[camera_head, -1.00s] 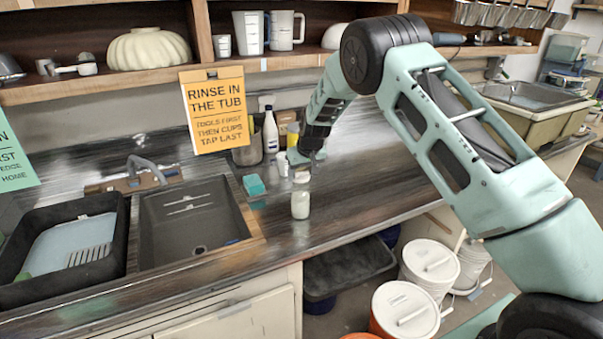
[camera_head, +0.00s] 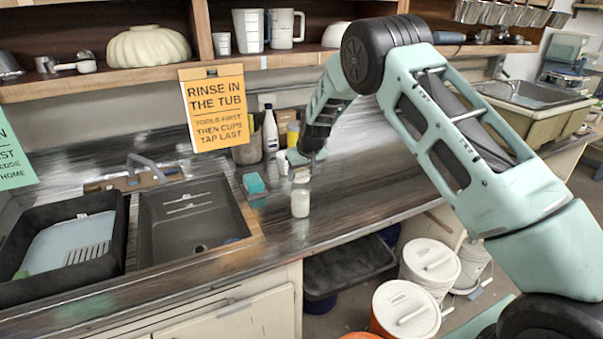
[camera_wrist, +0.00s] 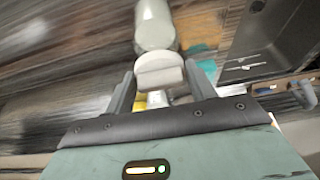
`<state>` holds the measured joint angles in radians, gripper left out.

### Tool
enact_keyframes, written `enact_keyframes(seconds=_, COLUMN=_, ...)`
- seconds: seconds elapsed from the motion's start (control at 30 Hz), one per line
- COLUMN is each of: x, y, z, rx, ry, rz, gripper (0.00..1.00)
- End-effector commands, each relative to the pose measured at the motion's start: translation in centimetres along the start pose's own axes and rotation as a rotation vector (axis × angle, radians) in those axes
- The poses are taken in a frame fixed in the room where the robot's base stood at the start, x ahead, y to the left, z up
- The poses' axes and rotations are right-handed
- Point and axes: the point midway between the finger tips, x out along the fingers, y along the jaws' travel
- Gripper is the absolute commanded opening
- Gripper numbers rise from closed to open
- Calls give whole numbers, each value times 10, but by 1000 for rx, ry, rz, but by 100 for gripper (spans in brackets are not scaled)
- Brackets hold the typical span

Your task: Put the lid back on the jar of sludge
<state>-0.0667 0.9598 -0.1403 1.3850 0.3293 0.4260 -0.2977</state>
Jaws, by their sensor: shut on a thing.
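The jar of sludge (camera_head: 300,204) is a small pale jar standing upright on the dark counter, right of the sink. It also shows in the wrist view (camera_wrist: 155,27), at the top. My gripper (camera_wrist: 160,74) is shut on the lid (camera_wrist: 161,72), a small off-white piece between its two fingers. In the head view the lid (camera_head: 302,175) appears just above the jar with a small gap in the picture. How well the lid lines up with the jar in depth is hard to tell. The fingertips are small and partly hidden in the head view.
A teal sponge (camera_head: 254,184) lies left of the jar. A white bottle (camera_head: 270,131) and a grey canister (camera_head: 246,150) stand behind, near the wall. The sink (camera_head: 193,220) is to the left. Counter right of the jar is clear. White buckets (camera_head: 405,308) stand on the floor below.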

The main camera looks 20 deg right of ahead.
Motion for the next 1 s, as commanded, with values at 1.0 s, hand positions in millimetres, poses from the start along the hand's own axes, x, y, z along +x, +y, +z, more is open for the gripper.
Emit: enact_keyframes(seconds=1.0, x=5, y=0, z=2, rx=0, ry=0, rz=0, gripper=34)
